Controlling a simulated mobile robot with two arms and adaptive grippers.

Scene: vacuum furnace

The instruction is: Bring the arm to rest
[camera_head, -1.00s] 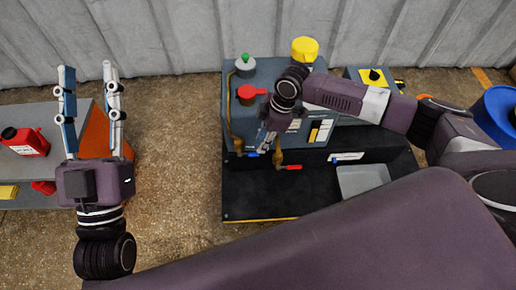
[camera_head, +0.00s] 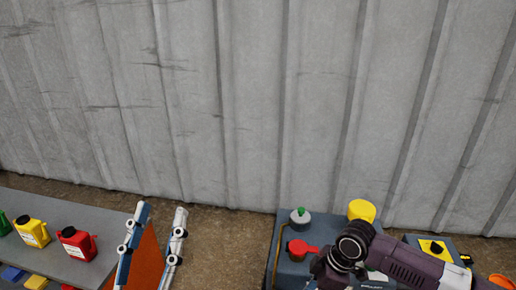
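My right arm's wrist (camera_head: 352,246) is at the lower right, over the furnace unit (camera_head: 291,270). The part of my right gripper (camera_head: 322,268) that shows is small, and its fingers are cut off or hidden at the bottom edge.
A grey bench (camera_head: 95,215) at the left holds a yellow bottle (camera_head: 32,232) and a red bottle (camera_head: 76,244). The unit carries a red-handled part (camera_head: 300,248) and a yellow cap (camera_head: 362,210). A ribbed wall (camera_head: 250,100) fills the back.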

